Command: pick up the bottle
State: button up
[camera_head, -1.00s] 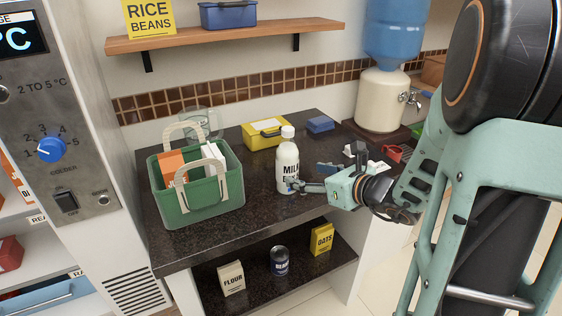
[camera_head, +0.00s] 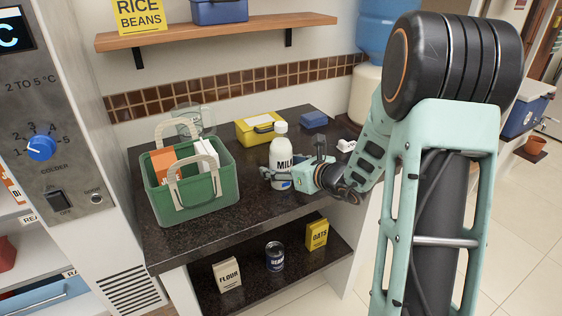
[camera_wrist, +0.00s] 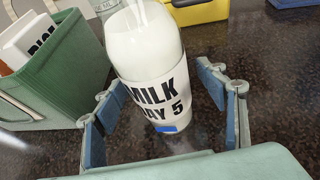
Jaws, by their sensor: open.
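The white milk bottle (camera_head: 281,152) stands upright on the dark countertop, to the right of the green basket. In the wrist view the bottle (camera_wrist: 146,65) reads "MILK DAY 5" and has a small blue patch low on its label. My gripper (camera_head: 279,179) is at the bottle's lower part. In the wrist view my gripper (camera_wrist: 155,120) is open, with one blue-padded finger on each side of the bottle. A gap shows between the right finger and the bottle; the left finger is nearer.
The green basket (camera_head: 212,196) holding cartons stands close on the left. A yellow box (camera_head: 255,129) and a blue box (camera_head: 314,120) lie behind the bottle. A dark countertop (camera_head: 255,215) is clear in front. A lower shelf holds flour (camera_head: 228,274), a can and oats.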

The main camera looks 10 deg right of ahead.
jog(key=c, duration=1.8)
jog(key=shift+r, duration=0.1)
jog(key=shift+r, duration=0.15)
